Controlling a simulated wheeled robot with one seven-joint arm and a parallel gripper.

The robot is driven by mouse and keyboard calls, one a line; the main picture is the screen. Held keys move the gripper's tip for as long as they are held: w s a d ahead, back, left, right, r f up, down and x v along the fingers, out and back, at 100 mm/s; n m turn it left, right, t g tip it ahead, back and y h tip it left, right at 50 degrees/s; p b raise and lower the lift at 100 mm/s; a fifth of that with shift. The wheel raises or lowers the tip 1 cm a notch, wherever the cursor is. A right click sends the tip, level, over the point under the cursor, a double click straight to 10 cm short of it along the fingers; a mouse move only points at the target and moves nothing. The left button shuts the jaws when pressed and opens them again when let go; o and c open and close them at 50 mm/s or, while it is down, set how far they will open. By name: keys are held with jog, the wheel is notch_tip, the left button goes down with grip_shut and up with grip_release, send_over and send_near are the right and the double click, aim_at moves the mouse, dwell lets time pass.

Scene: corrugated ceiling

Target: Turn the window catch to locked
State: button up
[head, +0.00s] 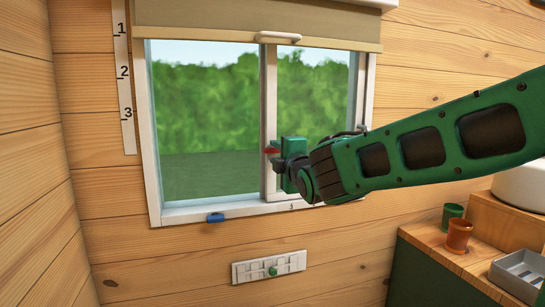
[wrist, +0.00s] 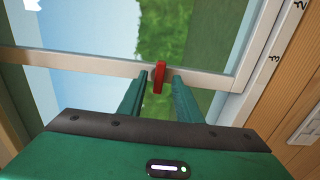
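The window (head: 207,120) has a white frame and a middle upright bar. The red catch (wrist: 159,77) sits on that bar; in the head view only a small red part (head: 271,150) shows beside my gripper, pointing left. In the wrist view the catch stands between my two fingertips, with a narrow gap on each side. My gripper (wrist: 160,78) is open around the catch. In the head view my gripper (head: 275,157) is at the middle bar, and it hides most of the catch.
A rolled blind (head: 220,22) with a pale handle (head: 278,37) hangs above. A blue piece (head: 215,217) is on the sill. A panel with a green knob (head: 272,271) is below. Green (head: 452,216) and orange (head: 459,235) cups and a grey tray (head: 520,272) stand at right.

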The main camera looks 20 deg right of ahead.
jog(key=shift+w, duration=0.35)
jog(key=shift+c, duration=0.7)
